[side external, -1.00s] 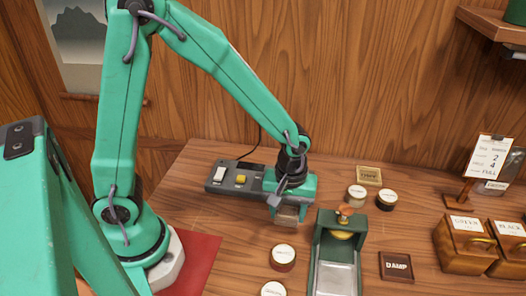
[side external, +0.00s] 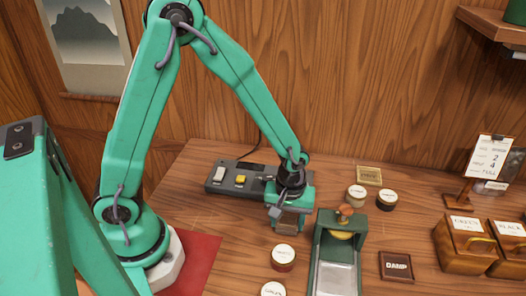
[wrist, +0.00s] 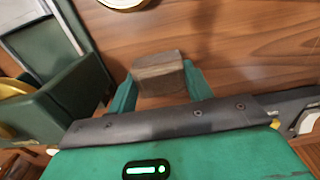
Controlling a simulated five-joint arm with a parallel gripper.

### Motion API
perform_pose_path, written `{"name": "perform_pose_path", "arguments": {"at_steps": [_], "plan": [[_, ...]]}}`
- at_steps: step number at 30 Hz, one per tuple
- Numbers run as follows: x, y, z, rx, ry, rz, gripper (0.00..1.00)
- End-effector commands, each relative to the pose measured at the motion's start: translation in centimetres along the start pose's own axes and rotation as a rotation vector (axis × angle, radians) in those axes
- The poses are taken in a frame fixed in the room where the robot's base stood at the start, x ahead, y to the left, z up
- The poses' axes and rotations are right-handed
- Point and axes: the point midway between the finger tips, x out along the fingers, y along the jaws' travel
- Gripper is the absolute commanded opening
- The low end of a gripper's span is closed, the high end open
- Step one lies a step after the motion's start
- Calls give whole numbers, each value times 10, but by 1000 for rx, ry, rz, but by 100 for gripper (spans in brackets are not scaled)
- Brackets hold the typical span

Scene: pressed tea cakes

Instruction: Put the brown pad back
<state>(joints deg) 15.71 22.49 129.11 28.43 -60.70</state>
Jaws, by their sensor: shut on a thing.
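My gripper (side external: 288,217) is shut on a brown pad, a small block that shows between the two green fingers in the wrist view (wrist: 158,72). In the side view the pad is low over the table, left of the green press, and I cannot tell whether it touches the wood. A dark brown square marked DAMP (side external: 396,266) lies flat right of the press. A paler olive-gold square (side external: 369,175) lies at the back; its lettering is hard to read.
The green press (side external: 324,245) with its brass knob stands right of my gripper. Round tins (side external: 283,256) lie in front, and others (side external: 386,197) behind. A control box (side external: 234,178) sits at the back left. Wooden caddies (side external: 466,246) and a sign stand at the right.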

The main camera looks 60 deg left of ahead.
Motion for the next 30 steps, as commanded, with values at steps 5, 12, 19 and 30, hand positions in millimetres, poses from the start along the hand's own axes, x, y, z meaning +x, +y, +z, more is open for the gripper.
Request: {"name": "perform_pose_path", "arguments": {"at_steps": [5, 12, 19, 30], "plan": [[0, 0, 0, 0, 0, 0, 29], [3, 0, 0, 0, -1, -1, 60], [3, 0, 0, 0, 0, -1, 72], [-4, 0, 0, 0, 1, 1, 72]]}}
